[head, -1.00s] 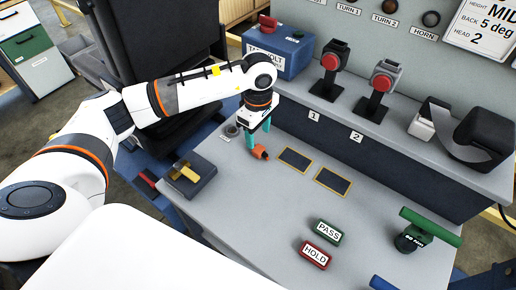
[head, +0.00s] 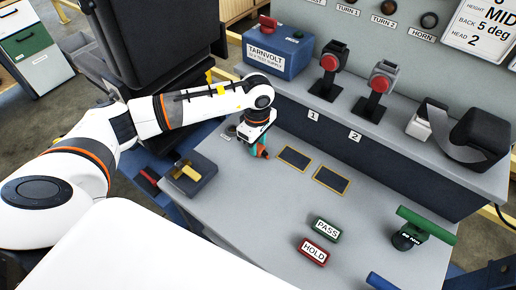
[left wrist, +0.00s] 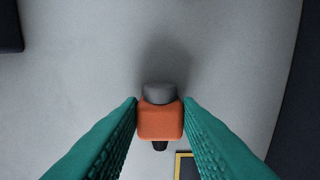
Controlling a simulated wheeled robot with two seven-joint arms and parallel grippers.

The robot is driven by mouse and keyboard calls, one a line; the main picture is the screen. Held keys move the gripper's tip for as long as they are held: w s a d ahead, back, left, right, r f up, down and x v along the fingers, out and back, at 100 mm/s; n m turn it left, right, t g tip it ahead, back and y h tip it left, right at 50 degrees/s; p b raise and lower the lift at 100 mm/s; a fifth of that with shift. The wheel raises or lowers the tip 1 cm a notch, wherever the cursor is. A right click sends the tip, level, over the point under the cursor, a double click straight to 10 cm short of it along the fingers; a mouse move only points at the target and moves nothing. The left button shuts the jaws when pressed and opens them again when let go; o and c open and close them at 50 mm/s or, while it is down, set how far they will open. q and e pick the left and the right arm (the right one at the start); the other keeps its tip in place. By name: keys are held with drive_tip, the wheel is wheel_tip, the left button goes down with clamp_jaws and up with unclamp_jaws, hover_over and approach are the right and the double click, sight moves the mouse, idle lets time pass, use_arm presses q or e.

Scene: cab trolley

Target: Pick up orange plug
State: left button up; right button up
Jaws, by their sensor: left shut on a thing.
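The orange plug (left wrist: 160,121) sits between the two teal fingers of my left gripper (left wrist: 160,112) in the left wrist view. It has a grey round end and a dark stub at the other end. The fingers touch it on both sides, so the gripper is shut on it. In the head view the plug (head: 264,154) shows small at the fingertips of my left gripper (head: 256,150), low over the grey trolley top (head: 270,220). I cannot tell whether it still touches the top. My right gripper is not in view.
Two yellow-edged dark pads (head: 294,158) lie just right of the plug. A blue supply box (head: 277,52) and two red-button stands (head: 329,72) stand behind. A dark block with a yellow handle (head: 188,175) is at left. PASS (head: 327,230) and HOLD (head: 314,252) blocks lie in front.

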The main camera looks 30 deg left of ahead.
use_arm(q)
wheel_tip(320, 180, up, 10)
drive_tip(key=b, duration=0.1)
idle(0.5)
idle(0.4)
